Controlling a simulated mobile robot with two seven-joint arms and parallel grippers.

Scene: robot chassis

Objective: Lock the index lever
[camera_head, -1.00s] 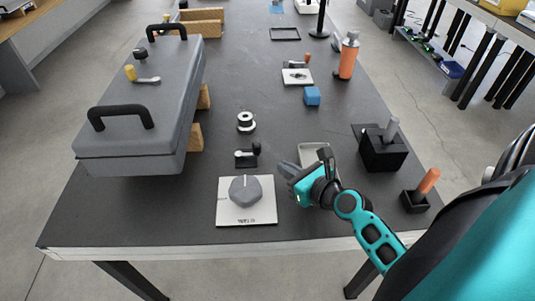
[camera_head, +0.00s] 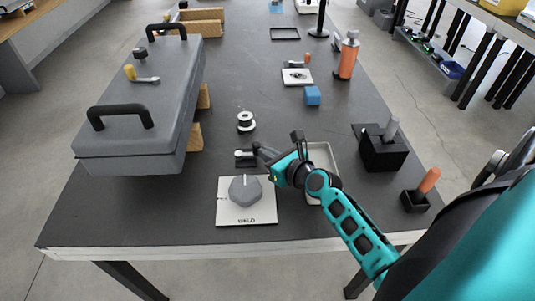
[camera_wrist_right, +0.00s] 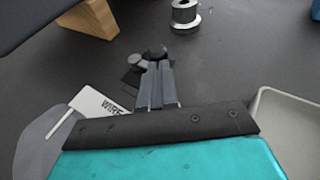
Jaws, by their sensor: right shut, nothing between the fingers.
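A small black lever device (camera_head: 243,158), which looks like the index lever, sits on the dark table behind the dial plate. In the right wrist view its dark round knob (camera_wrist_right: 155,51) shows just beyond the fingertips, with a grey round part (camera_wrist_right: 137,63) beside it. My right gripper (camera_head: 259,150) is shut and empty, its fingertips at the right side of the device. In the right wrist view the fingers (camera_wrist_right: 158,68) partly hide the device, and I cannot tell whether they touch it. My left gripper is not in view.
A white plate with a grey dial (camera_head: 244,189) lies in front of the device. A shallow tray (camera_head: 322,153) is under my right wrist. A large grey case (camera_head: 140,110) fills the left. A black box with a grey lever (camera_head: 383,150) stands right.

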